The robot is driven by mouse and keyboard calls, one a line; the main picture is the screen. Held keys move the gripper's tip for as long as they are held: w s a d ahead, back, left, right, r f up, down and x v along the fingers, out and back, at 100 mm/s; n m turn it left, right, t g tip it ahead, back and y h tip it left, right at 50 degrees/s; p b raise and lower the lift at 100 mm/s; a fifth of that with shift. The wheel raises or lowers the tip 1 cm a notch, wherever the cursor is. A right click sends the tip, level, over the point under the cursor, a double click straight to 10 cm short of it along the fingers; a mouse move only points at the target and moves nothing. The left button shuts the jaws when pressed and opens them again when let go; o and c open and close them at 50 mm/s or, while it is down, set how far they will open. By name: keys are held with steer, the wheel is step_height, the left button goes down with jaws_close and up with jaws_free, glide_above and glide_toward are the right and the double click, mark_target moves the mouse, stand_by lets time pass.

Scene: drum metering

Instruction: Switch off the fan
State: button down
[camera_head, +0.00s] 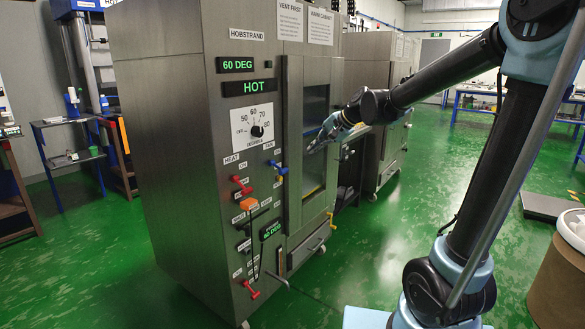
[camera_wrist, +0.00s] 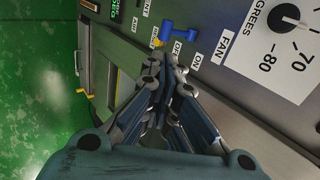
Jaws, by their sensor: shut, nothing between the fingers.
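The fan switch is a blue lever (camera_head: 278,168) on the front panel of the steel HOBSTRAND cabinet (camera_head: 165,130), to the right of the red heat lever (camera_head: 241,186). In the wrist view the blue lever (camera_wrist: 180,33) shows just beyond my fingertips, near the FAN (camera_wrist: 222,46), ON and OFF labels. I cannot tell which label it is set to. My gripper (camera_head: 313,148) is shut and empty, in front of the cabinet door and to the right of the lever. Its fingertips (camera_wrist: 163,62) appear close to the lever; contact is not clear.
The dial (camera_head: 257,131) sits above the levers, with green displays reading 60 DEG and HOT (camera_head: 249,87). An orange knob (camera_head: 249,204) and a lower red lever (camera_head: 251,289) are below. A brown drum (camera_head: 557,280) stands at right.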

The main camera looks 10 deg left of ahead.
mark_target(287, 169)
steer(key=x, duration=1.4)
steer(key=shift+w+a+r, duration=0.1)
steer(key=shift+w+a, duration=0.05)
steer(key=shift+a, duration=0.25)
steer(key=shift+a, duration=0.15)
